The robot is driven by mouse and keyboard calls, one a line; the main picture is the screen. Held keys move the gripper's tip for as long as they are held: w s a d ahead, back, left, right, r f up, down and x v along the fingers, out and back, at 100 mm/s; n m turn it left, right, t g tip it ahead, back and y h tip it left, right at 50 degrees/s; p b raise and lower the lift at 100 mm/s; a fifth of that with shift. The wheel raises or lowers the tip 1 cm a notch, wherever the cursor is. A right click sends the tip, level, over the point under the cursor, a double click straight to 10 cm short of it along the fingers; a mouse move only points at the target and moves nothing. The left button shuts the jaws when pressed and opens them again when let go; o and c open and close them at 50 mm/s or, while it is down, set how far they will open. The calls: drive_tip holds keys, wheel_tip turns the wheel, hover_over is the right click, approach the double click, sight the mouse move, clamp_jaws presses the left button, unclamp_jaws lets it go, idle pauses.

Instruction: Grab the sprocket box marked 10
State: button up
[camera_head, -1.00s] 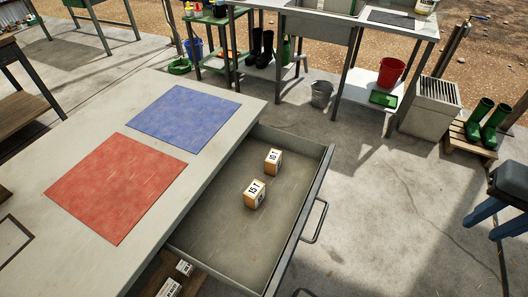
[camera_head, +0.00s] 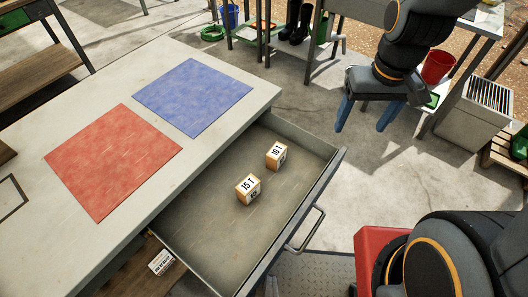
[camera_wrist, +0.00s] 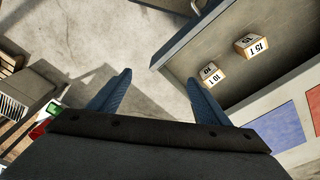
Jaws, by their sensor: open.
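The sprocket box marked 10 T (camera_head: 276,155) sits in the open drawer (camera_head: 205,245), toward its far end. A second box marked 15 T (camera_head: 248,188) sits just in front of it, a small gap between them. Both boxes are tan with white labels. In the wrist view the 10 T box (camera_wrist: 212,76) is right of my fingers and the 15 T box (camera_wrist: 251,45) is farther right. My gripper (camera_head: 366,118) is open and empty, up to the right of the drawer in the head view. Its two blue fingers also show in the wrist view (camera_wrist: 160,98).
The worktop beside the drawer carries a red mat (camera_head: 112,160) and a blue mat (camera_head: 194,95). The drawer handle (camera_head: 310,232) sticks out on the right. A red bucket (camera_head: 437,67) stands behind my arm. Concrete floor lies between drawer and back bench.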

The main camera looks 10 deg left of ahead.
drive_tip(key=w+a+f+n, duration=0.4)
drive_tip(key=a+f+n, duration=0.25)
drive_tip(key=a, duration=0.35)
drive_tip(key=n+g+b, duration=0.1)
drive_tip(key=n, duration=0.4)
hover_over(277, 151)
wheel_tip(277, 151, down, 7)
drive_tip(key=shift+f, duration=0.1)
drive_tip(key=shift+f+p, duration=1.1)
drive_tip(key=shift+f, duration=2.75)
drive_tip(key=c, duration=1.2)
